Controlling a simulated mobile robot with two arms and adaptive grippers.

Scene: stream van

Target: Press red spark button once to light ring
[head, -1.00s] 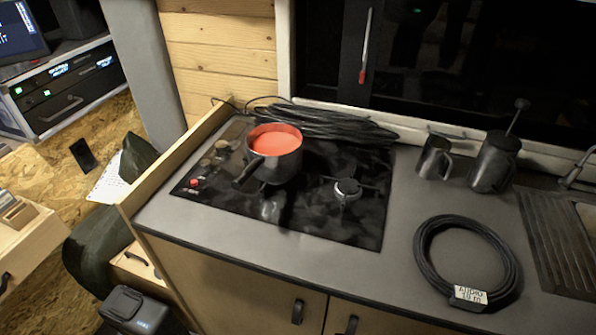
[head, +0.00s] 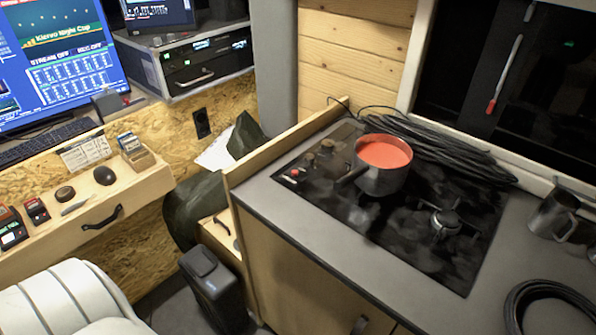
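The red spark button (head: 294,172) is a small red knob at the left front corner of the black glass hob (head: 400,262). Two brownish knobs (head: 318,153) sit behind it. A dark pot (head: 380,180) with orange-red contents stands over the rear left burner area, its handle pointing left toward the button. A bare burner (head: 443,222) with a dark grate is to the right; I see no flame on it. Whether a flame burns under the pot is hidden. Neither of my grippers shows in the head view.
A raised wooden edge (head: 285,142) borders the counter on the left, near the button. Coiled black cable (head: 440,145) lies behind the hob. A metal mug (head: 552,215) and another cable coil (head: 545,305) are at right. A white seat (head: 70,295) and desk stand at left.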

